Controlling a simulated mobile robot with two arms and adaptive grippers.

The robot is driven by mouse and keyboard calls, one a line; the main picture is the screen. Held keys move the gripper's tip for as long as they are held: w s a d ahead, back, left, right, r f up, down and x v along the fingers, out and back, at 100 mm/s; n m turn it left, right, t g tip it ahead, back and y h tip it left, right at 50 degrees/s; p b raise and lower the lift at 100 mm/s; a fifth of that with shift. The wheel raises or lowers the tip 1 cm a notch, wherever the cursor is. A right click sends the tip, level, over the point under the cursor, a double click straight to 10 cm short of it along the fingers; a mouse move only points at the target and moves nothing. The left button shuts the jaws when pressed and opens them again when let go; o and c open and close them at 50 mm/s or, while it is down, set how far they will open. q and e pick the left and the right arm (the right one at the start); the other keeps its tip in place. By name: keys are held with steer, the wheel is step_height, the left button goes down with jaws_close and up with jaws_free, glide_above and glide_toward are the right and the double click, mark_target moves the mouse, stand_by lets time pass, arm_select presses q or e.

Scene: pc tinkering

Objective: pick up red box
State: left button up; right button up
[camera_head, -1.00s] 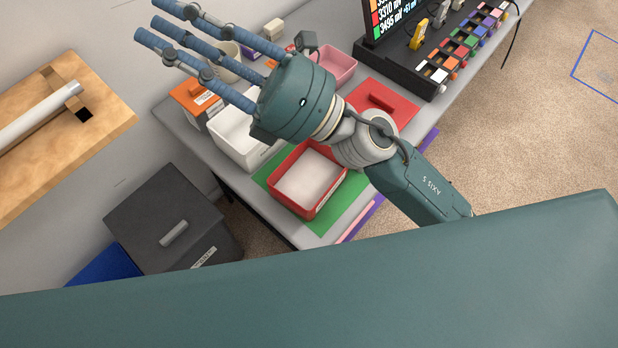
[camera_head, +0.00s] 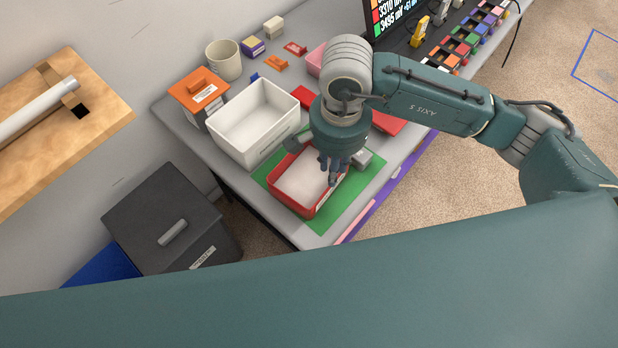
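The red box (camera_head: 285,196) is an open red tray with a whitish inside. It sits on a green mat (camera_head: 348,203) near the table's front corner. My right gripper (camera_head: 334,178) points down over the box's right side, with its fingers by the right wall. The wrist and fingers hide part of the box's back and right edge. I cannot tell whether the fingers touch the wall or how far apart they are. My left gripper is not in view.
A white bin (camera_head: 253,140) stands just behind and left of the red box. A red lid-like piece (camera_head: 388,124) lies behind my wrist. An orange box (camera_head: 190,97) and a cup (camera_head: 223,65) stand at the back left. A dark lidded bin (camera_head: 165,215) stands left of the table.

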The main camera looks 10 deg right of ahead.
mark_target(329, 196)
step_height(329, 196, down, 8)
steer(key=b, duration=0.2)
steer(key=shift+s+f+b, duration=0.15)
steer(key=shift+f+b, duration=0.1)
steer(key=shift+b, duration=0.05)
jaws_close()
